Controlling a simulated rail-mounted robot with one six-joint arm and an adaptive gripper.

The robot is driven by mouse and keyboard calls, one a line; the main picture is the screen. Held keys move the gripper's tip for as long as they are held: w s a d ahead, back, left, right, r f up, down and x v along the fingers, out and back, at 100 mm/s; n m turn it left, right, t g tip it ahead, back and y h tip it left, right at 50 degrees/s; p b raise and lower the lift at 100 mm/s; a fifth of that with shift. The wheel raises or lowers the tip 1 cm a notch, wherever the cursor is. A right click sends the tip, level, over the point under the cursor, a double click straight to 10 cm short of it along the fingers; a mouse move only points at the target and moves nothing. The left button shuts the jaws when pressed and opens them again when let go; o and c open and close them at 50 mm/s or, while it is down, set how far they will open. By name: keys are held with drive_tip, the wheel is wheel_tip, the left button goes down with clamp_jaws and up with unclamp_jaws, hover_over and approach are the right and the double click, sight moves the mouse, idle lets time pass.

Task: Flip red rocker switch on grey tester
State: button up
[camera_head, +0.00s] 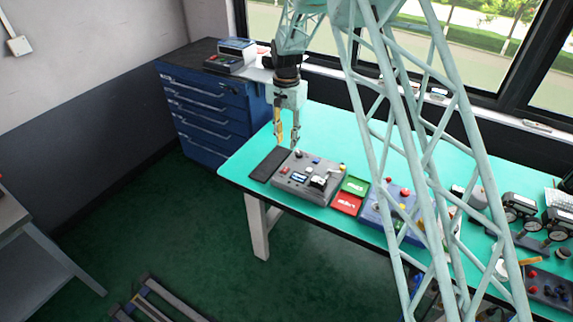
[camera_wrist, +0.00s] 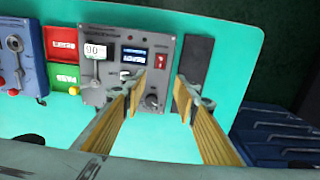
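The grey tester (camera_head: 310,190) lies on the teal bench near its left front edge. It also shows in the wrist view (camera_wrist: 112,92). Its red rocker switch (camera_wrist: 162,64) is on the panel, right of the small display, and appears between the fingertips in the picture. In the head view a small red spot (camera_head: 284,170) on the tester's left side looks like the switch. My gripper (camera_head: 287,146) is open and empty above the tester's far left part. Its two yellow-padded fingers (camera_wrist: 160,88) stand apart, touching nothing I can make out. Which way the rocker is tilted is unclear.
A dark pad (camera_head: 269,164) lies left of the tester. Green (camera_head: 355,185) and red (camera_head: 347,203) trays stand on its right, then a blue device (camera_head: 380,213). A blue drawer cabinet (camera_head: 211,112) stands beyond the bench's left end. The bench behind the tester is clear.

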sight(287, 168)
wheel_tip(287, 168, down, 13)
idle(0.8)
drive_tip(key=c, duration=0.9)
